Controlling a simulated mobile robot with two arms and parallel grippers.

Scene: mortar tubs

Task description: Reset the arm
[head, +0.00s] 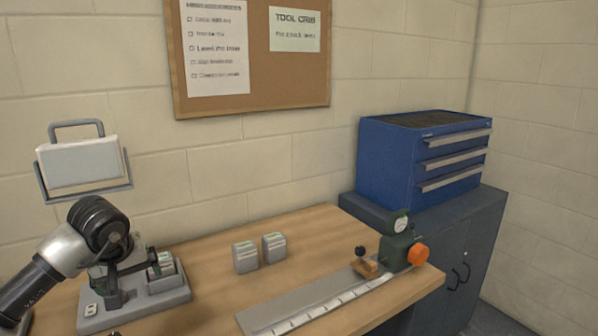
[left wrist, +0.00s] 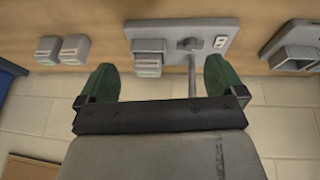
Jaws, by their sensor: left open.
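My left gripper (head: 130,262) is at the left of the head view, by the grey charger-like base (head: 172,298) on the wooden bench. In the left wrist view my left gripper (left wrist: 160,78) shows two green fingers spread wide with nothing held between them. A small grey block (head: 163,262) sits in the base, partly hidden by the gripper in the head view. The same block (left wrist: 148,62) shows beyond the open fingers in the left wrist view, and contact cannot be told. My right gripper is not in view.
Two grey blocks (head: 246,256) (head: 274,247) stand on the bench (head: 310,233). A ruler-marked plate with a green gauge device (head: 397,250) lies to the right. A blue drawer chest (head: 400,160) stands behind it. A lamp-like white panel (head: 80,163) is at the left.

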